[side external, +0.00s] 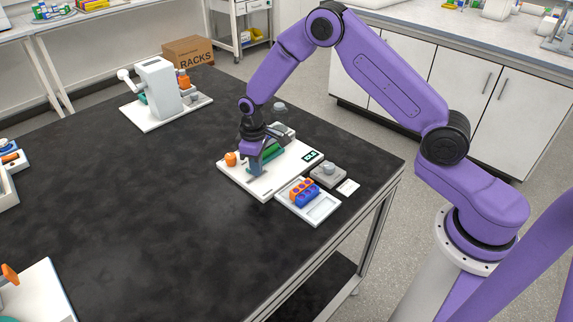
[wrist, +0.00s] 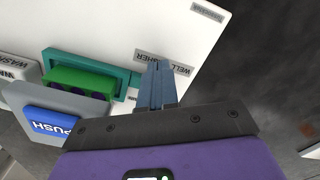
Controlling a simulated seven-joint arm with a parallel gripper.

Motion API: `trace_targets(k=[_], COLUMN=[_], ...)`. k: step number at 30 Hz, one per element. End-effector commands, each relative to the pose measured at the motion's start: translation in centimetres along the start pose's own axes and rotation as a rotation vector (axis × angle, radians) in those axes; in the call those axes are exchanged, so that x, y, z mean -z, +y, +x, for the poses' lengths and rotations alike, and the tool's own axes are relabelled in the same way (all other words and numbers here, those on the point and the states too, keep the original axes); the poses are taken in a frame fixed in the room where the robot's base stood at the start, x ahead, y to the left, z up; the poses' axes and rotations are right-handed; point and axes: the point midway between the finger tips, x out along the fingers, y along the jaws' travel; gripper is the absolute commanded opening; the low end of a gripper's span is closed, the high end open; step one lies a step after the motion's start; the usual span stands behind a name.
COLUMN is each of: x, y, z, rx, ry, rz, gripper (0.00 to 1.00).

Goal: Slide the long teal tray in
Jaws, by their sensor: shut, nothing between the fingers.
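The long teal tray (wrist: 110,68) lies on a white base plate (wrist: 180,30) marked WELL WASHER, with a green strip (wrist: 65,77) with dark wells in it. In the side view the teal tray (side external: 272,151) is partly hidden by my gripper (side external: 255,171). My gripper's blue-grey fingers (wrist: 157,86) are shut and empty, low over the plate at the tray's right end in the wrist view. I cannot tell whether they touch the tray. A grey block with a blue PUSH plate (wrist: 52,122) stands beside the tray's left part.
An orange knob (side external: 230,159) and a green display (side external: 311,156) sit on the plate. A white tray (side external: 321,208) with orange and blue racks and a grey block (side external: 328,173) stand nearby. Another white machine (side external: 157,85) stands farther back.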

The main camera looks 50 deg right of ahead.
Motion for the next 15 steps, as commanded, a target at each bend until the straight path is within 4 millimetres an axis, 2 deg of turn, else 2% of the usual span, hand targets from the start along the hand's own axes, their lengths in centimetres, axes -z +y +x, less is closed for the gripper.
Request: trace_targets(k=[15], x=[-1.1], y=[-0.6], z=[0.0], rx=[0.0], ry=[-0.001], rz=[0.0], gripper=[0.0])
